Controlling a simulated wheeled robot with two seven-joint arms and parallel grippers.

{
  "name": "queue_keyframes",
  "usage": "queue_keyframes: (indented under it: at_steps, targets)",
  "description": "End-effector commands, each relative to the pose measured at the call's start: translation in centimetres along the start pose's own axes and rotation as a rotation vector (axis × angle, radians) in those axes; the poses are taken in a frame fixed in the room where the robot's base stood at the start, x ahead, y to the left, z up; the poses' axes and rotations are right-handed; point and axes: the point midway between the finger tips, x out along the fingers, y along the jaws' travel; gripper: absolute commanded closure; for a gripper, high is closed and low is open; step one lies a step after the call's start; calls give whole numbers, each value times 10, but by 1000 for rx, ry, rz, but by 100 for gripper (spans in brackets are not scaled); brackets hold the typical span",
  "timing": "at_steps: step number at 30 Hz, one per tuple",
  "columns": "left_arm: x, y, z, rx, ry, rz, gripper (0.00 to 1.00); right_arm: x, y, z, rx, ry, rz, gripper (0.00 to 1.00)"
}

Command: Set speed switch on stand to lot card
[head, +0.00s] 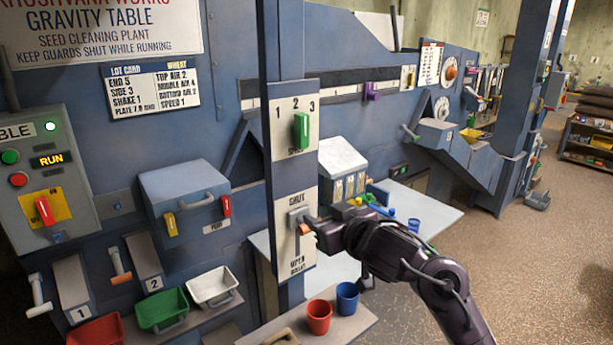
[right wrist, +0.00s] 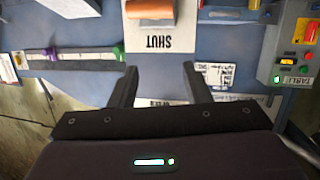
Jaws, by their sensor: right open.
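The speed switch (head: 301,131) is a green knob on a white plate marked 1, 2, 3, on the blue stand (head: 270,60). It stands roughly upright below the 2 and 3; I cannot tell its exact setting. The lot card (head: 150,84) on the machine wall reads "Speed 1" in its last right-hand line. My right gripper (right wrist: 160,88) is open and empty, below the switch in the head view, close to the copper-coloured handle (head: 306,229) on the lower plate marked "Shut". This handle also shows in the right wrist view (right wrist: 150,12). My left gripper is not in view.
A control box (head: 40,180) with a lit RUN display is at left. Red (head: 319,316) and blue (head: 347,297) cups stand on the front shelf, right of the white, green and red trays. A purple slider (head: 371,91) is behind. Floor at right is free.

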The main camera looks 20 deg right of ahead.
Motion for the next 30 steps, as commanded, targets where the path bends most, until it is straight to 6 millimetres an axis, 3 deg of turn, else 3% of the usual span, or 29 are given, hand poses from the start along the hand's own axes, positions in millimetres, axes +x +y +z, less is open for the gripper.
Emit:
queue_keyframes:
  at_steps: [1,3,6,9,14,24,30]
  targets:
    - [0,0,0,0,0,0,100,1,10,-38,-2,70,-21,56]
    - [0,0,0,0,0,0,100,-1,18,-76,11,136,-61,56]
    - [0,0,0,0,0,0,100,-7,27,-115,28,197,-111,56]
    - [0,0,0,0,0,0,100,-14,32,-139,42,229,-144,56]
    - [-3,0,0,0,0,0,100,-12,33,-152,54,241,-166,56]
    - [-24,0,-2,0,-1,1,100,38,25,-166,56,240,-164,56]
    - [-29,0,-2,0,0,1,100,55,22,-169,55,241,-163,56]
